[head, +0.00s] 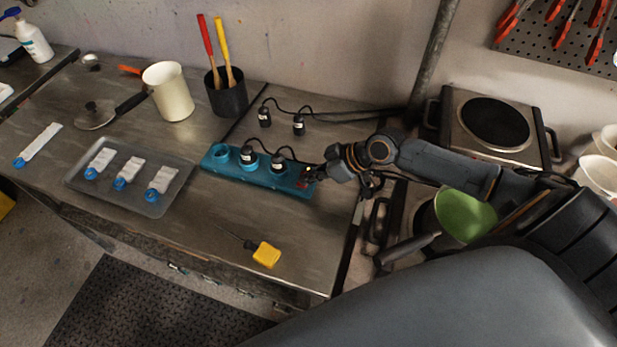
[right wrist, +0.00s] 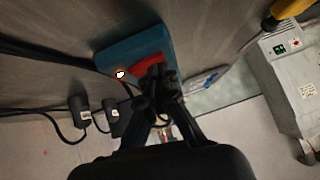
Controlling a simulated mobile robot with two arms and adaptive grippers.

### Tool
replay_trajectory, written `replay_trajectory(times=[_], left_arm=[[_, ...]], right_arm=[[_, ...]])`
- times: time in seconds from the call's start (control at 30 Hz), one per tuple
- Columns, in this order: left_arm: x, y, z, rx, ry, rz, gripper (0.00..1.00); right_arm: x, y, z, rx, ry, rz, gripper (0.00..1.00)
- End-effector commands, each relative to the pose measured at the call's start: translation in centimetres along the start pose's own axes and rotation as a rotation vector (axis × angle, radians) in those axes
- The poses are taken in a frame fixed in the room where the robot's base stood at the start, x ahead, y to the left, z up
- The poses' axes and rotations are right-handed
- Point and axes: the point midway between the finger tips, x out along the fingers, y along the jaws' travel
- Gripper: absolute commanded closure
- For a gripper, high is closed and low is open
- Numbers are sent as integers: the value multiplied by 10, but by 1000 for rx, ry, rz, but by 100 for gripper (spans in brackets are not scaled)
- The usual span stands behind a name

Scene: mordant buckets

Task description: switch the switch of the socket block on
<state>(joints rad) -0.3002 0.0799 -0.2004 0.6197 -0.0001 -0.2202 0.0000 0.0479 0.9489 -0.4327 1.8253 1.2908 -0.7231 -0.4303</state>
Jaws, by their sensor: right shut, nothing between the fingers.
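The teal socket block (head: 232,169) lies on the metal workbench, with two black plugs in its sockets. Its end also shows in the right wrist view (right wrist: 125,46). The red switch (right wrist: 146,68) is on that end, partly hidden by my fingers. A small bright spot with an orange rim (right wrist: 120,73) shows beside the switch and looks like a lit lamp. My right gripper (head: 311,174) is shut and empty at the block's right end. In the right wrist view its fingertips (right wrist: 155,82) are at the red switch; whether they touch it is hard to tell. My left gripper is not in view.
Two loose black plugs (head: 265,117) lie behind the block. A grey tray (head: 128,199) with several white packets is to the left. A yellow-handled tool (head: 265,254) lies in front. A hot plate (head: 494,124) and a green pan (head: 464,215) are to the right.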

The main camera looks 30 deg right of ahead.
Motion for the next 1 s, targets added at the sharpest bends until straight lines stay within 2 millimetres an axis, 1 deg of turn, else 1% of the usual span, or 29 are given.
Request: replay_trajectory(times=[0.03, 0.2, 0.47, 0.57, 0.67, 1.0], left_arm=[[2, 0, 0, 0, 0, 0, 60], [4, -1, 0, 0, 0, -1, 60], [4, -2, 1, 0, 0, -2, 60], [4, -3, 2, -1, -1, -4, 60], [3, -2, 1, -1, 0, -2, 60], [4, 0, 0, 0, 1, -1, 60]], right_arm=[[0, 4, 0, 0, -1, 2, 100], [-3, 9, -3, -2, 2, 2, 100], [-3, 9, -4, -1, 2, 1, 100], [-6, 9, -3, -1, 1, 2, 100], [-16, 10, -2, -1, 0, 3, 100], [-76, 10, 0, -1, -6, 4, 100]])
